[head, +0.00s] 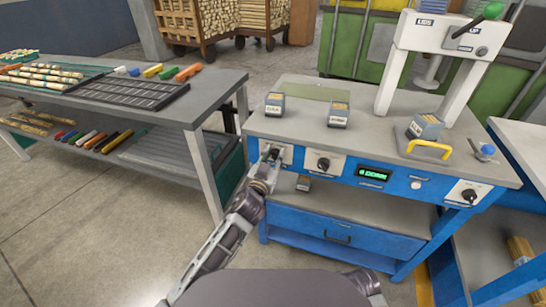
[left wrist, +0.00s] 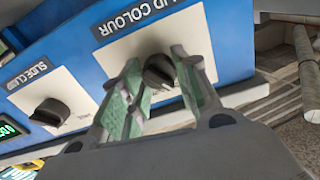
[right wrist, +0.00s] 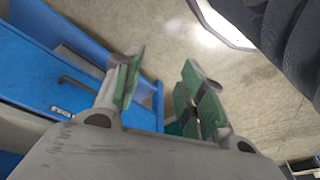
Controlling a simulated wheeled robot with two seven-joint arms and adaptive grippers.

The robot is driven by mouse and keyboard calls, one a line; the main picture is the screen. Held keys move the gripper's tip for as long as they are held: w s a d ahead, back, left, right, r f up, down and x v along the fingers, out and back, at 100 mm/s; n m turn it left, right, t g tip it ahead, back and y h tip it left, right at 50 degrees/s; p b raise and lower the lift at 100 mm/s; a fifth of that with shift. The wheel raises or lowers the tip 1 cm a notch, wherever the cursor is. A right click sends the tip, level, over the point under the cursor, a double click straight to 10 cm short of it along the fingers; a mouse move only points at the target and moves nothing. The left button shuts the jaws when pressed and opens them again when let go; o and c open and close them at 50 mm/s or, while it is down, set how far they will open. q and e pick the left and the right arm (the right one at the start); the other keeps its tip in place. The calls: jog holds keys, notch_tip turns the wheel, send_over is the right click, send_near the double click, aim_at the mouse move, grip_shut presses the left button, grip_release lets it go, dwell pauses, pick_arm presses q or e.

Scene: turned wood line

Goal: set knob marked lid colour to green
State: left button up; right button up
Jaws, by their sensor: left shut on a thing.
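The black knob under the label LID COLOUR shows in the left wrist view (left wrist: 159,72) on a pale plate (left wrist: 120,52) upside down in that view. In the head view this plate (head: 287,155) is at the left end of the blue bench front, and my left gripper (head: 269,156) covers most of the knob. My left gripper's green-padded fingers (left wrist: 162,88) are either side of the knob and shut on it. Which colour the knob points to cannot be read. My right gripper (right wrist: 157,92) is open and empty, above the floor in front of the blue bench.
A second knob (left wrist: 50,112), marked SLIDE CLAMP, sits beside it. Further along are a green-lit display (head: 374,174) and another knob (head: 469,195). Labelled blocks and a white press (head: 453,35) stand on the bench top (head: 305,118). A grey table (head: 215,92) stands left, across a gap.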

pick_arm(q)
jog(key=shift+m+p, duration=0.35)
jog(key=shift+m, duration=0.35)
jog(key=m+p, duration=0.1)
jog(key=m, duration=0.2)
jog(key=m+p, duration=0.1)
jog(key=m, duration=0.2)
jog(key=shift+d+m, duration=0.1)
jog(key=shift+m, duration=0.3)
jog(key=shift+s+m+p, duration=0.1)
jog(key=shift+m+p, duration=0.35)
jog(key=shift+m, duration=0.45)
jog(key=shift+f+m+p, duration=0.15)
jog(key=shift+m+p, duration=0.25)
jog(key=shift+m, duration=1.4)
pick_arm(e)
notch_tip(320, 180, down, 8)
jog(key=s+d, duration=0.1)
jog(key=shift+d+f+g+h, duration=0.2)
jog(key=shift+d+g+h, duration=0.2)
